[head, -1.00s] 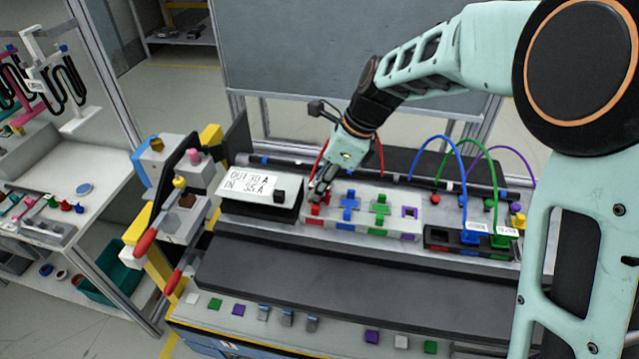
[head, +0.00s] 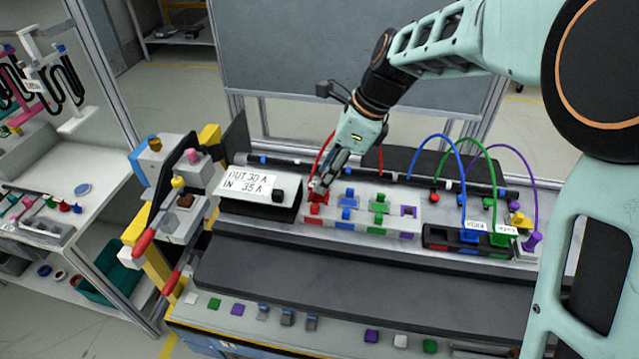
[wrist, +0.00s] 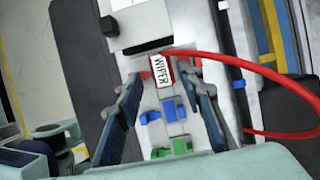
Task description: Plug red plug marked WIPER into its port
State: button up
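The red plug (head: 318,197) sits at the red port, at the left end of the light grey port block (head: 338,228). In the wrist view the plug (wrist: 162,70) shows its white WIPER label upward. Its red cable (wrist: 285,75) loops off to the right. How deep the plug sits cannot be told. My gripper (head: 326,180) is just above the plug. In the wrist view its two dark fingers (wrist: 161,78) are spread, with gaps on both sides of the plug. A small red block (head: 313,210) is in front of the plug.
Blue (head: 348,199), green (head: 380,203) and purple (head: 409,211) ports continue to the right. A labelled box (head: 245,190) stands close on the left. A black module (head: 440,238) with blue and green plugs and arching cables is at right. The dark front pad (head: 330,277) is clear.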

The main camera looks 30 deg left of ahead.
jog(key=v, duration=0.7)
jog(key=shift+r, duration=0.2)
jog(key=shift+d, duration=0.2)
